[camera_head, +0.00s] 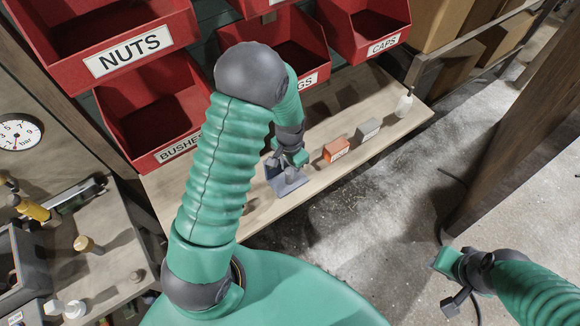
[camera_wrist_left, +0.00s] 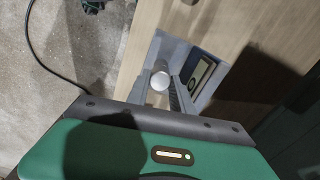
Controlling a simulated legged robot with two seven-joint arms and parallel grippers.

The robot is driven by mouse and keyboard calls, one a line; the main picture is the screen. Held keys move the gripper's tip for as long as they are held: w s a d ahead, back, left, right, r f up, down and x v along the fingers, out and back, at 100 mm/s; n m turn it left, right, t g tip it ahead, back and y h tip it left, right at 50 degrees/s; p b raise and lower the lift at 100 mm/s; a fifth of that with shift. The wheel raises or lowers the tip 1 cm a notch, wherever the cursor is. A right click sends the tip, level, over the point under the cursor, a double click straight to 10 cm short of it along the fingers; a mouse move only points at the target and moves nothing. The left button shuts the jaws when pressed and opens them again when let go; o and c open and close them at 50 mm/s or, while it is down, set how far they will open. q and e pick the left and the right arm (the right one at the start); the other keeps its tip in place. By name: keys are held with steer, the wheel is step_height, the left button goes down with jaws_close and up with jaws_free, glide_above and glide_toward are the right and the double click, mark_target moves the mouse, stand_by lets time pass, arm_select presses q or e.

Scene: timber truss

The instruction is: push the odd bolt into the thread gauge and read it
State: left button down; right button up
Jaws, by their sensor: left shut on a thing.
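The thread gauge (camera_head: 288,183) is a grey-blue block near the front edge of the wooden shelf. In the left wrist view the gauge (camera_wrist_left: 213,88) shows a small pale display, too small to read. My left gripper (camera_head: 293,160) is at the gauge, reaching down over it. In the left wrist view the bolt (camera_wrist_left: 160,81) shows its round silver head between the fingers of my left gripper (camera_wrist_left: 163,88), which are shut on it. How far its shank sits in the gauge is hidden. My right gripper (camera_head: 446,263) hangs apart over the floor; its finger gap is unclear.
Red bins (camera_head: 150,105) rise behind. A cable (camera_wrist_left: 50,70) crosses the floor. A side bench at left holds tools.

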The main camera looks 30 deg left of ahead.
arm_select(q)
steer(key=shift+f, duration=0.25)
steer(key=c, duration=1.6)
jaws_free()
steer(key=o, duration=0.6)
steer(key=shift+d, duration=0.1)
steer(key=shift+c, duration=0.2)
steer(key=shift+r, duration=0.15)
steer(key=shift+w+r, duration=0.1)
steer(key=shift+r, duration=0.2)
step_height(320, 180, up, 16)
steer(key=s+d+f+n+t, duration=0.2)
steer(key=s+d, duration=0.5)
steer(key=s, duration=0.2)
steer(key=shift+s+f+n+t, duration=0.2)
steer(key=shift+f+n+t, duration=0.1)
steer(key=shift+n, duration=0.1)
